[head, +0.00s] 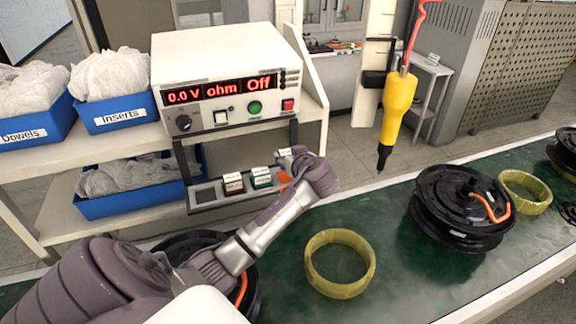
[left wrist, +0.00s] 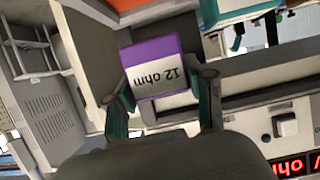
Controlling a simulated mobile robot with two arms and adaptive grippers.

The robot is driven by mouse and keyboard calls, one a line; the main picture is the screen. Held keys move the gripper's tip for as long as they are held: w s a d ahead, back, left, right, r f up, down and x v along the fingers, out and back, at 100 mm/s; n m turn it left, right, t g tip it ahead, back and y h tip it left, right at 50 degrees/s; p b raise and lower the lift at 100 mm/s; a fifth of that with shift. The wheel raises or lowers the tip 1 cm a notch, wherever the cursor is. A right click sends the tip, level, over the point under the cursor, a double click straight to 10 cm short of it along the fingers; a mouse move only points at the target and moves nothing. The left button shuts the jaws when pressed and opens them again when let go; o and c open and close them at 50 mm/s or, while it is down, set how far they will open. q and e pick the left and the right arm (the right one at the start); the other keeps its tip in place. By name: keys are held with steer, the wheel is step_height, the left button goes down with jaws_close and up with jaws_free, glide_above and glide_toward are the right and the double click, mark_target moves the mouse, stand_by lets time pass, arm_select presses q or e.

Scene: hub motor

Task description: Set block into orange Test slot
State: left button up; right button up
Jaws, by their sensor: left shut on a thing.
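My left gripper (head: 286,158) is shut on the block. In the left wrist view the block (left wrist: 152,68) is purple with a white label reading "12 ohm", upside down in the picture, held between the two fingertips. The orange Test slot (head: 283,177) is at the right end of the small rack below the meter, partly hidden by my gripper. An orange surface (left wrist: 135,10) shows at the top of the left wrist view, apart from the block in the picture. The block is mostly hidden by the gripper in the head view. My right gripper is not in view.
The meter (head: 225,80) above reads "0.0 V ohm Off". A yellow screwdriver (head: 398,105) hangs at right. Black hub motors (head: 455,205) and a yellow ring (head: 340,263) lie on the green conveyor.

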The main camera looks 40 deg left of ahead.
arm_select(q)
step_height(320, 180, down, 4)
steer(key=shift+w+a+f+p, duration=0.15)
steer(key=shift+f+p, duration=0.1)
steer(key=shift+p, duration=0.25)
steer(key=o, duration=0.8)
steer(key=shift+f, duration=0.2)
steer(key=shift+o, duration=0.7)
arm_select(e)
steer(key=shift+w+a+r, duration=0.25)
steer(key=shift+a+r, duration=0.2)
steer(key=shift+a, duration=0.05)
arm_select(q)
steer(key=shift+r, duration=0.1)
